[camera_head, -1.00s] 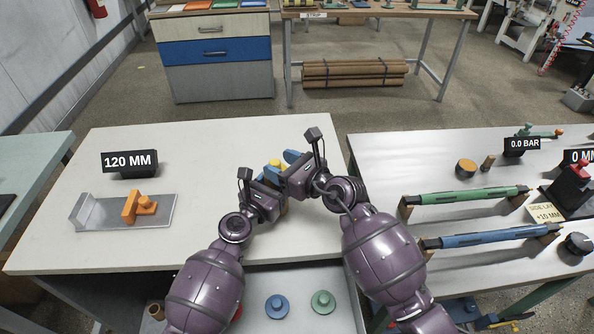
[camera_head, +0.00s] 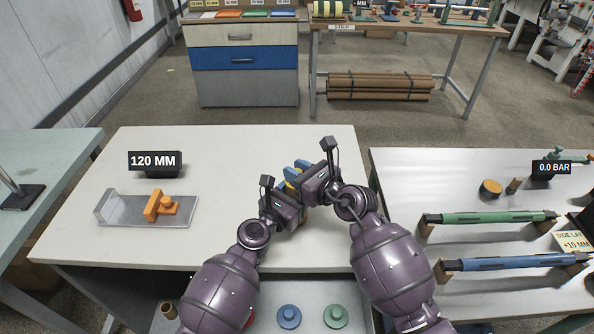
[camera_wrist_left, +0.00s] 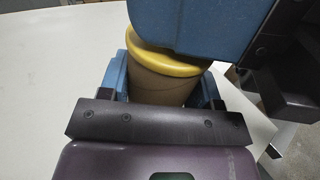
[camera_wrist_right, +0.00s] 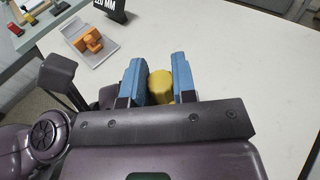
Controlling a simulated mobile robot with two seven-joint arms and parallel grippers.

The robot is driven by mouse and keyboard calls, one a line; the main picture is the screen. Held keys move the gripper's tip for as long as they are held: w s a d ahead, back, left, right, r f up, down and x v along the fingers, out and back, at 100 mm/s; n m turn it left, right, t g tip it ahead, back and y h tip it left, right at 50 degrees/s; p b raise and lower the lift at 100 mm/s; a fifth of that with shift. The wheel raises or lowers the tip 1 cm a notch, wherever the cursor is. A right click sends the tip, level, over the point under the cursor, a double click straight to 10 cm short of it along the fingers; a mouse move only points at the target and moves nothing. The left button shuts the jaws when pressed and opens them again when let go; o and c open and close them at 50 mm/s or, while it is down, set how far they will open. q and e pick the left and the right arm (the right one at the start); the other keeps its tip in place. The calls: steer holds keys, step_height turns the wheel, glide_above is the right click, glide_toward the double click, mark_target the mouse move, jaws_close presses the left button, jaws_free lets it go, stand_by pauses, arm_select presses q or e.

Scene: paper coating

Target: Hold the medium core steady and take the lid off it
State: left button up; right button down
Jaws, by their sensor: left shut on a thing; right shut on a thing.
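The medium core is a brown cylinder (camera_wrist_left: 158,86) with a yellow lid (camera_wrist_left: 165,60) on its top, seen in the left wrist view. My left gripper (camera_wrist_left: 165,80) is shut on the core, with a blue finger on either side of it. A blue finger of my right gripper covers part of the lid from above. In the right wrist view, my right gripper (camera_wrist_right: 161,76) is shut on the yellow lid (camera_wrist_right: 160,87). In the head view, the two grippers are close together and hide most of the core. I cannot see a gap between lid and core.
A grey tray (camera_head: 185,215) with an orange block (camera_head: 160,205) and a 120 MM sign (camera_head: 154,161) stand on the left of the white table (camera_head: 225,150). A side table with green and blue rollers (camera_head: 497,218) is on the right. Coloured knobbed pieces lie in front below.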

steer(key=shift+r, duration=0.2)
stand_by(0.7)
steer(key=shift+r, duration=0.7)
steer(key=shift+r, duration=0.35)
steer(key=shift+r, duration=1.95)
arm_select(q)
steer(key=o, duration=1.4)
steer(key=shift+c, duration=0.2)
